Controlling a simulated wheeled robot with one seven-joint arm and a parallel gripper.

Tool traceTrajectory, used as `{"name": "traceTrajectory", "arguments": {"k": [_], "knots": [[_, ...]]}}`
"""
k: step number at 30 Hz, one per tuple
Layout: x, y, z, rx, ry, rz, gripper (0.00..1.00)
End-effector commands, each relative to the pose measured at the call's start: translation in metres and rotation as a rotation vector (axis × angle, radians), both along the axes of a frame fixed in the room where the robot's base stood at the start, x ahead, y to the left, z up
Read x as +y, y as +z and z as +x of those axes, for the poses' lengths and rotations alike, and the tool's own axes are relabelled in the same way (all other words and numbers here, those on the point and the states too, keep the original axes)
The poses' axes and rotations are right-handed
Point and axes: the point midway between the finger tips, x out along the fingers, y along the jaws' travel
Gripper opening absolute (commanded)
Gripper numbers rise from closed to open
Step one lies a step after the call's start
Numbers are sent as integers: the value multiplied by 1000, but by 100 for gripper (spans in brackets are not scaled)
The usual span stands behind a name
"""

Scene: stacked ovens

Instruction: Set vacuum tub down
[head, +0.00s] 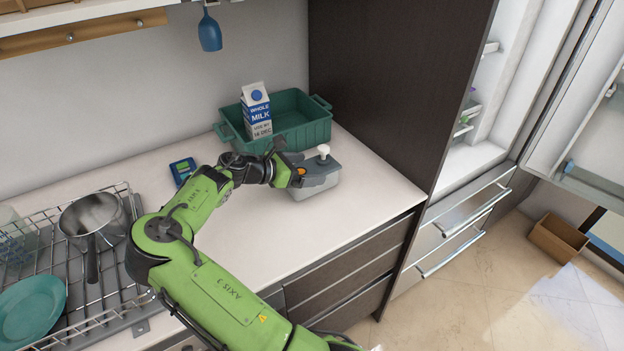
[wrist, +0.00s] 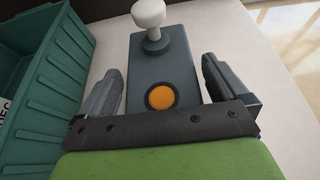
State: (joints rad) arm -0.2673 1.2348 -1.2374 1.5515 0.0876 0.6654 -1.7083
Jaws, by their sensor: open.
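The vacuum tub (head: 318,186) has a clear-grey body and a dark grey lid with a white knob and an orange button. It stands upright on the white counter (head: 372,200), in front of the green crate. In the wrist view the tub's lid (wrist: 160,65) lies between the two fingers of my gripper (wrist: 165,85). The fingers are open, with a visible gap on each side of the lid. In the head view my gripper (head: 292,165) reaches the tub from the left and partly covers it.
A green crate (head: 312,133) holding a milk carton (head: 256,110) stands behind the tub; its wall (wrist: 62,75) is close on the left. A blue device (head: 183,171) lies left. A dish rack with a pot (head: 93,222) is farther left. Counter right of the tub is clear.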

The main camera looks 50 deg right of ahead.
Motion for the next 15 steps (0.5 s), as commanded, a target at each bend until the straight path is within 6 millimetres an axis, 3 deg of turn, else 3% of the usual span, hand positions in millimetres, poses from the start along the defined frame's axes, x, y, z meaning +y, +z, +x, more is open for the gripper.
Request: {"name": "traceTrajectory", "arguments": {"k": [3, 12, 15], "knots": [[0, 1, 0, 0, 0, 0, 97], [1, 1, 0, 0, 0, 0, 51], [1, 1, 0, -1, -1, -2, 43]]}}
